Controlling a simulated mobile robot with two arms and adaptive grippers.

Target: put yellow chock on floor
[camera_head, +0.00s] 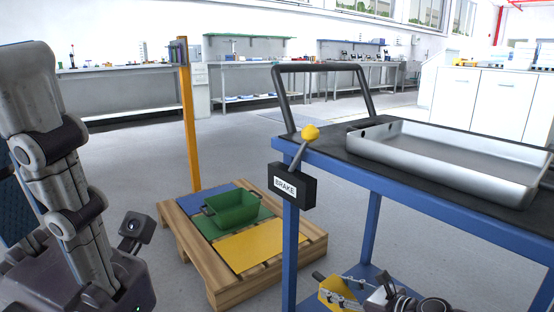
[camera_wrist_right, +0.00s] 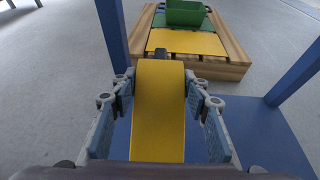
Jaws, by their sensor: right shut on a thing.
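The yellow chock (camera_head: 333,293) is low in the head view, by the lower shelf of the blue cart. In the right wrist view the chock (camera_wrist_right: 158,110) fills the middle, its broad yellow face towards the camera. My right gripper (camera_head: 350,291) is shut on it, with a finger on each side; it also shows in the right wrist view (camera_wrist_right: 160,105). The blue lower shelf (camera_wrist_right: 265,135) lies beneath; whether the chock touches it I cannot tell. Grey floor (camera_head: 130,165) is open around the cart. My left arm is at the left; its fingers do not show.
The blue cart (camera_head: 372,215) carries a metal tray (camera_head: 450,160) and a brake box (camera_head: 291,186) with a yellow-knobbed lever. A wooden pallet (camera_head: 232,290) with coloured mats and a green bin (camera_head: 232,212) stands left of it, beside an orange post (camera_head: 188,130).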

